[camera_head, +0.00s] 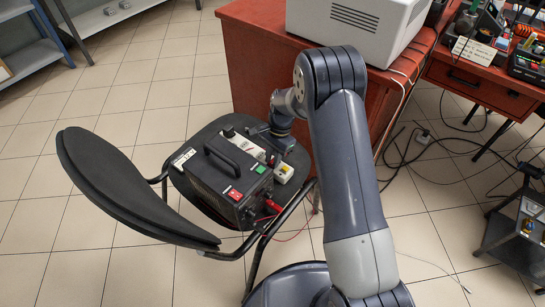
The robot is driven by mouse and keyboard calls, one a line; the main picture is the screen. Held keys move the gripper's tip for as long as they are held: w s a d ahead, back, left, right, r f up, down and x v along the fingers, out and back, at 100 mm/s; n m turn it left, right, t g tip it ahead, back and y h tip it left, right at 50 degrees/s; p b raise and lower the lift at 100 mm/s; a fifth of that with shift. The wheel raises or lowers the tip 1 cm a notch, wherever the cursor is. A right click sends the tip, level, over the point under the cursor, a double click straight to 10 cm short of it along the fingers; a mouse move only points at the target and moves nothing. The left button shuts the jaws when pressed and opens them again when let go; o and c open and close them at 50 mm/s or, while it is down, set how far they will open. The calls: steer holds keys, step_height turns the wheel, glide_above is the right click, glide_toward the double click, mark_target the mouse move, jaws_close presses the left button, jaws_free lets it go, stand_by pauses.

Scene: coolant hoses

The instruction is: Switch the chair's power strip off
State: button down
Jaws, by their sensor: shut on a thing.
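The black chair (135,190) stands left of centre with its curved backrest towards the left. A white power strip (247,146) lies on its seat, partly hidden behind a black box and my gripper. A white and yellow plug (284,172) sits at its near right end. The strip's switch cannot be made out. My gripper (268,143) is down at the strip, its jaws shut on what looks like the strip's body. The fingertips are small and partly hidden.
The black box (222,172) with a handle, a red patch and a green patch takes up much of the seat. A red cabinet (262,75) stands close behind the chair. Cables (425,140) lie on the floor at right. The tiled floor at left is clear.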

steer(key=c, duration=1.3)
jaws_free()
steer(key=shift+o, duration=0.2)
steer(key=p+v, duration=0.2)
steer(key=v, duration=0.8)
steer(key=shift+r, duration=0.35)
steer(key=b+x, duration=0.2)
steer(key=x, duration=0.8)
steer(key=shift+f, duration=0.4)
steer(key=shift+s+a+f+b, duration=0.1)
steer(key=shift+a+f+b, duration=0.1)
steer(key=shift+b, duration=0.15)
steer(key=shift+s+t+h+b, duration=0.15)
steer(key=shift+t+h+b, duration=0.55)
steer(key=shift+t, duration=0.2)
steer(key=shift+r, duration=0.1)
